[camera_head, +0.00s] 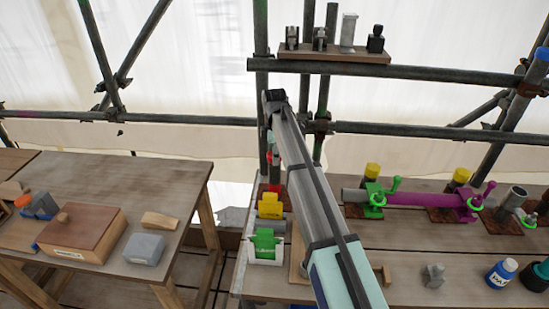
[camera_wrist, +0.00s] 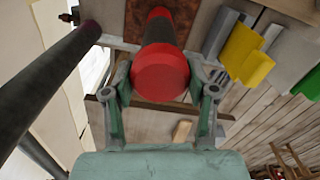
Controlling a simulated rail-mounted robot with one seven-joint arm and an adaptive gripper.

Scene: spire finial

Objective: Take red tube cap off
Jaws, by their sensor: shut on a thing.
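The red tube cap (camera_wrist: 160,72) is a round red piece between the two fingers of my gripper (camera_wrist: 162,90) in the wrist view. The fingers are shut on its sides. A dark tube-like section (camera_wrist: 158,30) shows directly beyond the cap, with more red past it. I cannot tell whether the cap is still seated on it. In the head view, the red cap (camera_head: 275,157) shows small beside my arm, above the left end of the right-hand bench. My arm hides much of the gripper and the area around it there.
Yellow (camera_head: 270,206) and green (camera_head: 264,240) pieces stand in white holders close by. Scaffold poles (camera_head: 262,60) rise behind. A left bench (camera_head: 110,185) holds boxes and blocks.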

